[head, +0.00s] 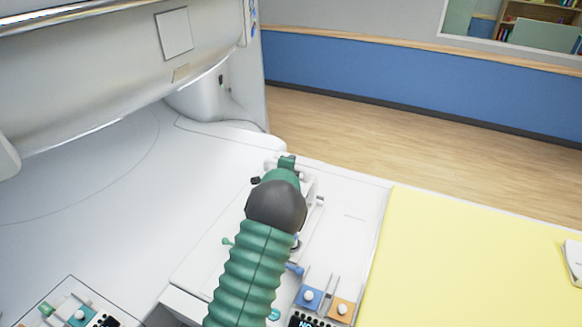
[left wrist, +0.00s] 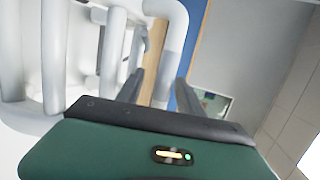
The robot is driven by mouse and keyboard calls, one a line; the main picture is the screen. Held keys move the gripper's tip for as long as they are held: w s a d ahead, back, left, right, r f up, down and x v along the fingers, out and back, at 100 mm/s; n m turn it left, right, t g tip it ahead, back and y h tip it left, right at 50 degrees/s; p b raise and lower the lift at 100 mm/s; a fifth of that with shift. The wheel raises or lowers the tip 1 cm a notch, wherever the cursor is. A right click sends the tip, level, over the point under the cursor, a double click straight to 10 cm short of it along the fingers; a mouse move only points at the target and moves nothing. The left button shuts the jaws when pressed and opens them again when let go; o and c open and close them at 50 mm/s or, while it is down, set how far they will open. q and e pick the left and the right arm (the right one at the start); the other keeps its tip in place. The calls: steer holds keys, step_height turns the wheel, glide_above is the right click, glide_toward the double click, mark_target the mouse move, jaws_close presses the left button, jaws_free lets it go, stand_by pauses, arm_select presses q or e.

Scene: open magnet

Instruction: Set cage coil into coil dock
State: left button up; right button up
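My left gripper (head: 287,161) is at the end of a green ribbed arm, over the white bed. It mostly hides what lies beneath it. In the left wrist view its two dark fingers (left wrist: 160,88) stand apart, with floor and blue wall showing between them. In the head view, small white parts (head: 312,190) show beside the gripper. I cannot make out the coil dock with certainty. My right gripper is not in view.
The white scanner housing (head: 90,75) overhangs the bed (head: 70,200) at the left. A blue connector (head: 310,296) and an orange connector (head: 343,308) are at the bottom.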

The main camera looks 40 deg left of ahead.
arm_select(q)
steer(key=shift+d+f, duration=0.1)
steer(key=shift+f, duration=0.15)
steer(key=shift+s, duration=0.1)
steer(key=b+v, duration=0.4)
steer(key=v, duration=1.2)
steer(key=shift+s+r, duration=0.25)
steer(key=shift+r, duration=0.1)
steer(key=s+d+f+n+g+h, duration=0.3)
steer(key=d+f+n, duration=0.2)
steer(key=d+f, duration=0.45)
steer(key=s+d+f+n+g+h, duration=0.2)
steer(key=s+d+f+n+g, duration=0.1)
steer(key=s+d, duration=0.4)
steer(key=s+d+f+n+g+h, duration=0.2)
steer(key=s+d, duration=0.6)
steer(key=d, duration=0.5)
steer(key=f+n, duration=0.1)
steer(key=n, duration=0.1)
steer(key=shift+s+f+n+g, duration=0.3)
steer(key=shift+n+g, duration=0.1)
